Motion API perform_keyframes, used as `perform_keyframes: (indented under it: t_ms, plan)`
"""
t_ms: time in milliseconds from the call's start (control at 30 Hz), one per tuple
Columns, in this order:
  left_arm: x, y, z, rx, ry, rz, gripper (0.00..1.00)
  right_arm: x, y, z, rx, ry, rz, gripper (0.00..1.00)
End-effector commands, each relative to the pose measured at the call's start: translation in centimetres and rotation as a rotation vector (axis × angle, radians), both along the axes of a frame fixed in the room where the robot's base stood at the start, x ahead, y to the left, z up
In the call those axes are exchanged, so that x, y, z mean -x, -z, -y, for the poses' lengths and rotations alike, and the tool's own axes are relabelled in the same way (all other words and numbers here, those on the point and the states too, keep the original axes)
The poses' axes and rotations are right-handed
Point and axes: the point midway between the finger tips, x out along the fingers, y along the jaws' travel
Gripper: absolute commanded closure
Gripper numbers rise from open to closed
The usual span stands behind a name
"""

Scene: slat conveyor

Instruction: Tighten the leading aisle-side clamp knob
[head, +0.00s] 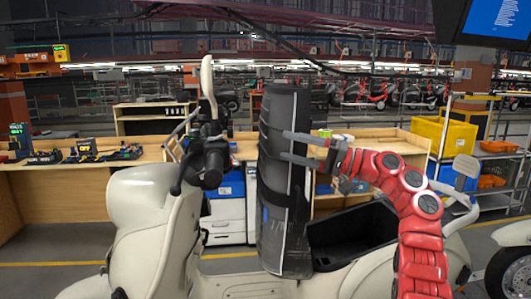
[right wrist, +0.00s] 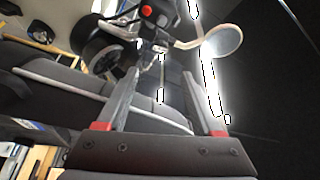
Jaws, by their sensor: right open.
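I cannot make out a clamp knob in either view. My right gripper (head: 284,145) reaches in from the right, its two fingers parted and empty, in front of a tall dark upright panel (head: 272,215) with a pale line down it. In the right wrist view the fingers (right wrist: 168,76) are also apart with nothing held between them. A cream scooter (head: 140,205) stands close in front of me. Its black handlebar grip (head: 212,165) and mirror (head: 207,80) are left of the panel. The mirror (right wrist: 222,42) also shows beyond my fingers in the right wrist view. My left gripper is not in view.
An open dark compartment (head: 350,235) lies right of the panel. Wooden workbenches (head: 75,178) stand behind, with a yellow bin (head: 440,136) at the right. A monitor (head: 495,20) hangs top right. Part of another scooter's wheel (head: 510,272) shows at the right edge.

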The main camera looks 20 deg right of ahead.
Motion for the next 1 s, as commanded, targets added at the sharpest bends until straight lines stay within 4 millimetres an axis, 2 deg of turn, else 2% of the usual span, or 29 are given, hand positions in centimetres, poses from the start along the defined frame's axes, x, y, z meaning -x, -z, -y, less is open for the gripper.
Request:
perform_keyframes:
  t_ms: [33, 267, 1000]
  plan:
    - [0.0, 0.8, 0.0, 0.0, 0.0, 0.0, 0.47, 0.6, 0.5, 0.8, 0.001, 0.002, 0.0, 0.32]
    - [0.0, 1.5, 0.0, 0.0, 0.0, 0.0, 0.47, 2.2, 0.6, 2.8, -0.001, 0.001, 0.001, 0.32]
    - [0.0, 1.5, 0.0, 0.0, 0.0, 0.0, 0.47, 2.4, 0.6, 2.9, 0.0, 0.0, 0.001, 0.32]
